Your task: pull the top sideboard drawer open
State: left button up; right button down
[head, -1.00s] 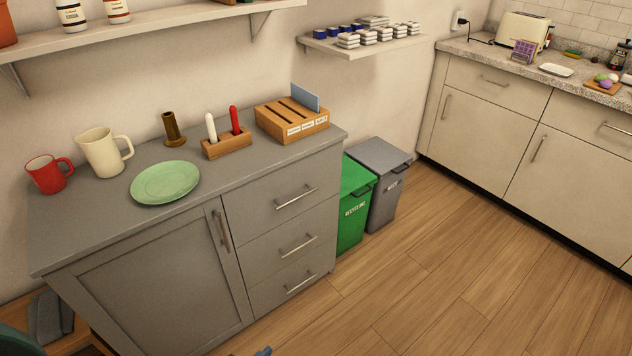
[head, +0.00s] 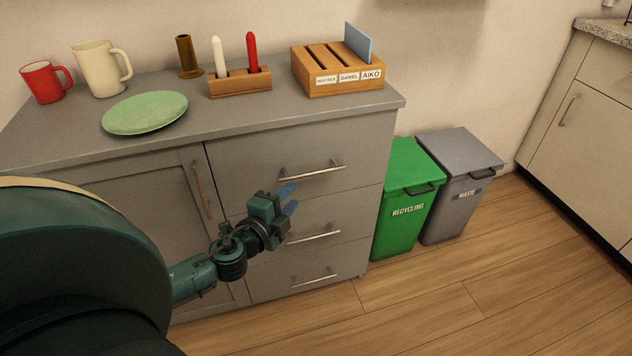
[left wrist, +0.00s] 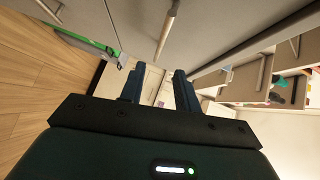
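The grey sideboard (head: 228,126) has three drawers on its right side. The top drawer (head: 370,150) looks shut, flush with the front, and its metal bar handle (head: 312,169) is in clear view. My left gripper (head: 289,198) is in front of the drawers, with its blue fingertips just below the left end of the top handle in the head view. In the left wrist view its two fingers (left wrist: 158,82) are apart with nothing between them. A bar handle (left wrist: 168,28) shows beyond them there; I cannot tell which drawer's. My right gripper is out of view.
The middle handle (head: 313,233) lies close under my gripper in the head view. A green recycling bin (head: 402,210) and a grey waste bin (head: 458,200) stand right of the sideboard. A plate (head: 145,112), mugs and wooden holders sit on top. The floor in front is clear.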

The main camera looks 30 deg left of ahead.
aim_at(315, 173)
pick_arm(q)
jog(key=w, duration=0.4)
jog(key=w+f, duration=0.1)
jog(key=w, duration=0.7)
jog(key=shift+w+a+f+b, duration=0.15)
jog(key=shift+a+f+b, duration=0.2)
jog(key=shift+a, duration=0.05)
grip_shut()
